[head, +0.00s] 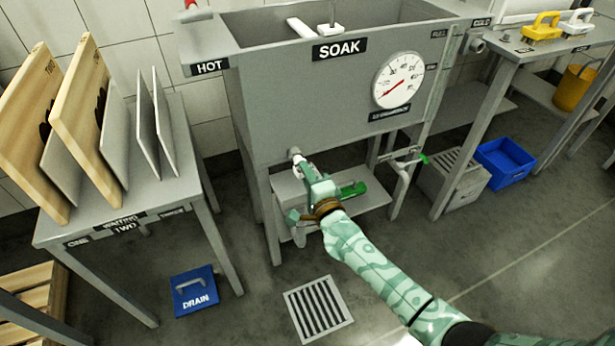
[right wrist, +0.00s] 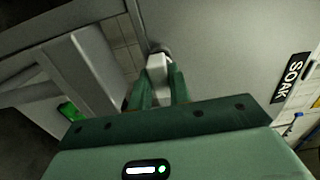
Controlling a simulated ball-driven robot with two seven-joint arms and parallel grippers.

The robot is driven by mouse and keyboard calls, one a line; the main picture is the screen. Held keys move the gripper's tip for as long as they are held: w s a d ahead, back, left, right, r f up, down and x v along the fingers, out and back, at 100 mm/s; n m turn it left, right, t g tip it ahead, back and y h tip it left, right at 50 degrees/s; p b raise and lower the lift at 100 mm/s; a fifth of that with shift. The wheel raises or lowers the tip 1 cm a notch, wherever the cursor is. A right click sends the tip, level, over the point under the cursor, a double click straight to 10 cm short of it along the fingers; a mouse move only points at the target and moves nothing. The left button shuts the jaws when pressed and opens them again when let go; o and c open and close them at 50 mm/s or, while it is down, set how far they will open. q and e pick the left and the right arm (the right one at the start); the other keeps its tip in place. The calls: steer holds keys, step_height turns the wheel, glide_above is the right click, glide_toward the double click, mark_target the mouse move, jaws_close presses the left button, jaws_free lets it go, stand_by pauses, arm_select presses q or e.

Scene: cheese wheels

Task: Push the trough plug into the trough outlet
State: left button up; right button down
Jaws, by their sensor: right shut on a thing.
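The grey trough (head: 300,105) marked SOAK stands at the back middle. Its outlet (head: 294,152) is low on the front face, near the left leg; in the right wrist view the outlet (right wrist: 160,49) is a dark grey ring. My right gripper (head: 303,163) is at the outlet, shut on the white trough plug (right wrist: 156,72). The plug sits between the green fingers, its far end at the ring. Whether it is inside the ring or only touching cannot be told. In the head view the fingers mostly hide the plug. My left gripper is not in view.
A table with boards (head: 95,110) stands at left. A blue DRAIN block (head: 194,291) and a floor grate (head: 318,308) lie in front. A green object (head: 352,189) is on the trough's low shelf. A tap pipe (head: 402,170) and blue crate (head: 504,164) are at right.

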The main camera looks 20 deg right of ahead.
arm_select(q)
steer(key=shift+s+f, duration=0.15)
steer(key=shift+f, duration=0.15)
arm_select(e)
steer(key=shift+w, duration=0.95)
steer(key=c, duration=1.2)
jaws_free()
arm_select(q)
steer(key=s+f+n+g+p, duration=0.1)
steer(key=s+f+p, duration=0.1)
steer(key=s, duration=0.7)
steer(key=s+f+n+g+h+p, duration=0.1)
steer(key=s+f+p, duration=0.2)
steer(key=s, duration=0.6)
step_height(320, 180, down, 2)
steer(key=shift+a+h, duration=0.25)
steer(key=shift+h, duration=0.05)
arm_select(e)
steer(key=s, duration=1.6)
steer(key=shift+d, duration=0.25)
